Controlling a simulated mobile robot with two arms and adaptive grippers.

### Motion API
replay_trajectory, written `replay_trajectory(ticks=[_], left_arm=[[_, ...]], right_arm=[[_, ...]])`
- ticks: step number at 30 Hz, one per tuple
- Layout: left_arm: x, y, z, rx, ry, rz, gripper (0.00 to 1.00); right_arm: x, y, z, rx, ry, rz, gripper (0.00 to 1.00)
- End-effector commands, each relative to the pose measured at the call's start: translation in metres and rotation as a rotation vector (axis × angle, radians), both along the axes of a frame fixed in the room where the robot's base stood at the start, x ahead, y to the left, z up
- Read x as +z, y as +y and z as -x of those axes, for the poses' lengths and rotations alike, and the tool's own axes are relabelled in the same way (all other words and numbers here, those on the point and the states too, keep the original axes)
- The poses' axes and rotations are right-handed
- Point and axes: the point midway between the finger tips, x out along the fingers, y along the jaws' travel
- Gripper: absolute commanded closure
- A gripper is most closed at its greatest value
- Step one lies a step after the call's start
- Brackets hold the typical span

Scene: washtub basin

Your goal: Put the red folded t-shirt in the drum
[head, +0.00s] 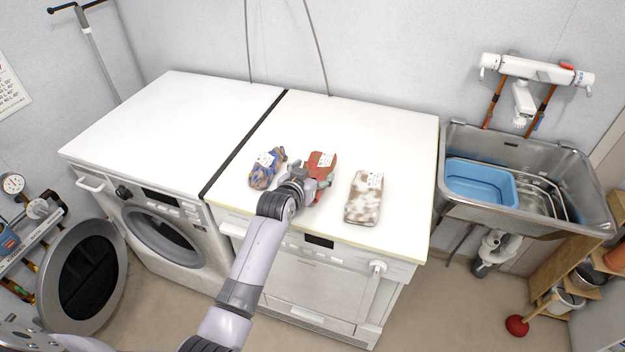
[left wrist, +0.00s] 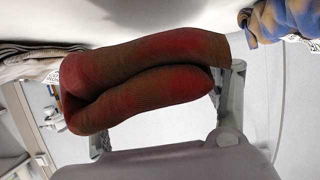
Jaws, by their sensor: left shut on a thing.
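The red folded t-shirt (head: 321,163) is on or just above the white top of the right-hand machine, between two other folded garments. My left gripper (head: 308,187) is shut on it, with the arm coming from the lower left. In the left wrist view the red t-shirt (left wrist: 150,82) fills the middle, its folded end between the fingers (left wrist: 165,115). The washing machine's drum opening (head: 161,237) is at the front of the left-hand machine, with the round door (head: 82,280) swung open at the left. My right gripper is not in view.
A blue patterned folded garment (head: 267,168) lies just left of the t-shirt, and a brown and white one (head: 365,197) lies to its right. A steel sink (head: 590,200) holds a blue basin (head: 480,182). The left machine's top (head: 165,120) is clear.

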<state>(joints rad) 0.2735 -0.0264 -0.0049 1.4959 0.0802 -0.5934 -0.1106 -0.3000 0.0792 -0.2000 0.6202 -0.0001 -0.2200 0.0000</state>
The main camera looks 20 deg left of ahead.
Motion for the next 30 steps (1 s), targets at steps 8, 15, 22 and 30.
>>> replay_trajectory(ticks=[8,15,22,30], left_arm=[[-0.025,0.0,0.0,0.0,-0.001,-0.001,0.62],[-0.026,0.0,0.0,0.0,-0.001,-0.001,0.62],[-0.029,0.0,0.0,0.0,0.002,-0.001,0.22],[-0.029,0.0,0.0,0.0,0.002,-0.001,0.1]], right_arm=[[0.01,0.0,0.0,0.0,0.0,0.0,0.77],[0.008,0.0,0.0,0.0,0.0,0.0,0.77],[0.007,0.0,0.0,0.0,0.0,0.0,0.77],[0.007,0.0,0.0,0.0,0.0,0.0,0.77]])
